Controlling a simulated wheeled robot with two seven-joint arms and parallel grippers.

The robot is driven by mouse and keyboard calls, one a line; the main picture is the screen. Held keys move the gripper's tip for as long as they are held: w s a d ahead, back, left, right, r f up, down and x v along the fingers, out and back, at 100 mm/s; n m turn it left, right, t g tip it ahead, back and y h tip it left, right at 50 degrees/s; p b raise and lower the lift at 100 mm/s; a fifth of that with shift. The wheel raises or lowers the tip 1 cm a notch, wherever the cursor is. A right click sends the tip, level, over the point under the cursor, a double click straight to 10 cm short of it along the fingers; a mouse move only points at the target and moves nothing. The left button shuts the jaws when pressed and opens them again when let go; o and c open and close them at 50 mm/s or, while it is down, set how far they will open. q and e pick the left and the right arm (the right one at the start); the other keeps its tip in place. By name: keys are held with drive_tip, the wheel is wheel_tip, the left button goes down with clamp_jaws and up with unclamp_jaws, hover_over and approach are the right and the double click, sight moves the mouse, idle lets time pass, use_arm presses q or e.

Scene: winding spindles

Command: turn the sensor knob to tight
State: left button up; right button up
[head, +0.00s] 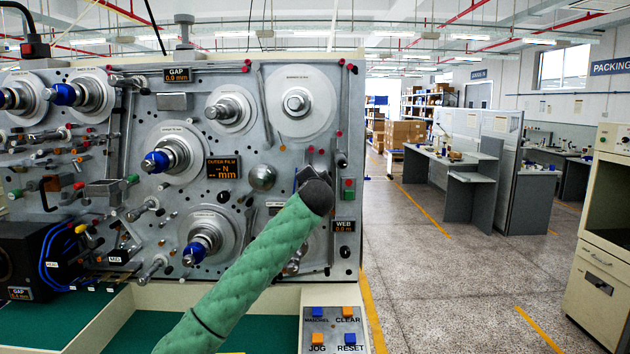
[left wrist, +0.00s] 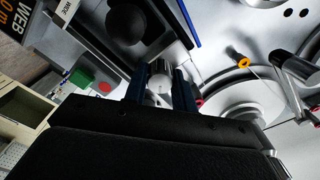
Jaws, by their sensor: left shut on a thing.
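My left gripper (head: 310,174) reaches the right part of the grey winding machine's face (head: 270,150) on a green-sleeved arm. In the left wrist view the two dark fingers (left wrist: 160,88) are shut on the sides of a small silver metal knob (left wrist: 160,75), which I take to be the sensor knob. In the head view the black wrist hides the knob. No mark showing its tight setting can be read. The outer film display (head: 222,170) shows dashes for N and mm. My right gripper is not in view.
A black ball (left wrist: 128,24) and a pale wheel (left wrist: 245,100) with a yellow-capped pin (left wrist: 243,62) lie close around the fingers. A green button (head: 348,195) and the web display (head: 344,225) sit to the right. A button panel (head: 334,328) is below. Open floor (head: 450,270) lies right.

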use_arm(q)
drive_tip(key=m, duration=0.3)
drive_tip(key=shift+r+m+p, duration=0.1)
drive_tip(key=shift+m+p, duration=0.25)
drive_tip(key=shift+m, duration=1.45)
drive_tip(key=m+p, duration=0.1)
drive_tip(key=m, duration=0.1)
drive_tip(key=shift+m, duration=0.3)
drive_tip(key=shift+m+p, duration=0.4)
drive_tip(key=shift+m, duration=0.5)
drive_tip(key=shift+m+p, duration=0.8)
drive_tip(key=shift+m, duration=1.8)
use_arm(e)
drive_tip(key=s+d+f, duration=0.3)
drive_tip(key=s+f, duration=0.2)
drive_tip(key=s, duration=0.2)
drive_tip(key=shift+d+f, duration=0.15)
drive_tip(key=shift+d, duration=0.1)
use_arm(q)
drive_tip(key=o, duration=1)
drive_tip(key=shift+f, duration=0.2)
